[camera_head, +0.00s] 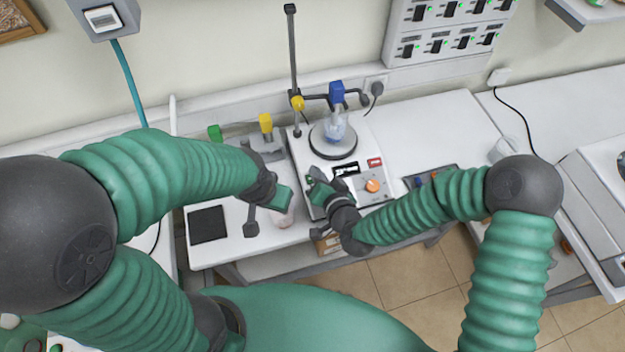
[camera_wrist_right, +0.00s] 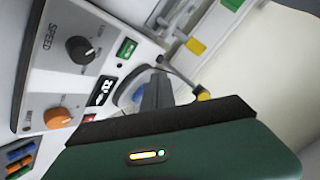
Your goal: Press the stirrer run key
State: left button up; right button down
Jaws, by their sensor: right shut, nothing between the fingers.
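The stirrer (camera_head: 376,149) is a white unit with a dark round plate (camera_head: 331,140) and a glass vessel with blue contents over it. Its sloped panel carries a green key (camera_wrist_right: 126,48), a red key (camera_head: 374,162), a dark display (camera_wrist_right: 102,90), a black SPEED knob (camera_wrist_right: 80,50) and an orange knob (camera_head: 372,185). The key labels are too small to read. My right gripper (camera_head: 318,184) is shut and empty over the panel's left part, hiding the SPEED knob in the head view. In the right wrist view its fingertips (camera_wrist_right: 157,80) appear near the green key; contact cannot be told.
My left gripper (camera_head: 277,196) hovers left of the stirrer, by a pale round vessel (camera_head: 283,216); its fingers are unclear. A black pad (camera_head: 207,225) lies at the left. A stand rod (camera_head: 292,60) rises behind the plate.

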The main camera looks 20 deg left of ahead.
jog(key=f+b, duration=0.1)
jog(key=w+f+b, duration=0.1)
jog(key=f, duration=0.1)
jog(key=f+b, duration=0.1)
jog(key=f, duration=0.1)
jog(key=shift+w+a, duration=0.25)
jog(key=shift+a, duration=0.05)
jog(key=shift+a+f+b, duration=0.1)
jog(key=shift+f+b, duration=0.1)
jog(key=shift+b, duration=0.15)
jog(key=shift+a, duration=0.1)
jog(key=shift+w+f, duration=0.1)
dwell(1.1)
jog(key=shift+f+b, duration=0.2)
jog(key=shift+b, duration=0.1)
jog(key=shift+w+f+b, duration=0.15)
jog(key=shift+f+b, duration=0.25)
dwell(0.4)
dwell(0.4)
jog(key=shift+s+r+p, duration=0.25)
jog(key=shift+r+p, duration=0.4)
jog(key=shift+r, duration=0.15)
